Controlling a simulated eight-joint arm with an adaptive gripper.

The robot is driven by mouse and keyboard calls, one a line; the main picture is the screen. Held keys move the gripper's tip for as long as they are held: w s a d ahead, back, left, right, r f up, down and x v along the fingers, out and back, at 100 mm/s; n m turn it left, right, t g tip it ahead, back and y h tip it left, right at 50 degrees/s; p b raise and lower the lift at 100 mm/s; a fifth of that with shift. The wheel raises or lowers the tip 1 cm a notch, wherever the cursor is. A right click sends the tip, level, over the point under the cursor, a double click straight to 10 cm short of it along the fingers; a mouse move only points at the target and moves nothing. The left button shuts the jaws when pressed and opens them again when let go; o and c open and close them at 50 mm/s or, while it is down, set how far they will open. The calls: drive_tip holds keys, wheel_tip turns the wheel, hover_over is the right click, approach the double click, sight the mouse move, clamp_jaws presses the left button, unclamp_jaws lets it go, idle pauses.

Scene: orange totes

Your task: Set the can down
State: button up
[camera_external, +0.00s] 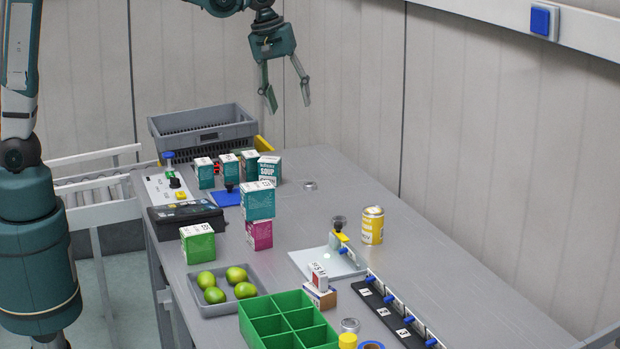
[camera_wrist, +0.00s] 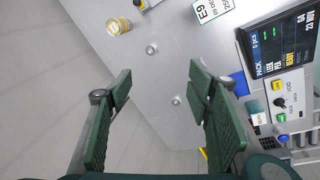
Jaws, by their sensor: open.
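A yellow can (camera_external: 372,226) with a pale top stands upright on the grey table, right of centre, near the far wall side. It also shows at the upper left of the wrist view (camera_wrist: 119,26). My gripper (camera_external: 289,103) is raised high above the far end of the table, pointing down. Its two fingers are spread apart with nothing between them. In the wrist view my gripper (camera_wrist: 158,90) also shows open and empty, with bare table between the fingers, well apart from the can.
A grey crate (camera_external: 205,136) stands at the far table end beside several soup boxes (camera_external: 258,203). A tray (camera_external: 203,309) of green fruit, a green divided box (camera_external: 290,322) and a white board (camera_external: 312,264) lie nearer. Clear table surrounds the can's far side.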

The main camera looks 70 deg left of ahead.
drive_tip(key=s+a+r+m+t, duration=0.15)
drive_tip(key=s+a+m, duration=0.3)
drive_tip(key=s, duration=0.85)
drive_tip(key=s+a+r+m+t, duration=0.15)
drive_tip(key=s+a+m, duration=0.35)
drive_tip(key=s, duration=0.8)
drive_tip(key=s+a+f+m+t, duration=0.1)
drive_tip(key=s+a+f+m, duration=0.1)
drive_tip(key=s+f, duration=0.3)
drive_tip(key=s+a, duration=0.1)
drive_tip(key=s, duration=0.3)
drive_tip(key=shift+f, duration=0.4)
wheel_tip(320, 180, down, 7)
drive_tip(key=b, duration=0.7)
drive_tip(key=shift+r, duration=0.1)
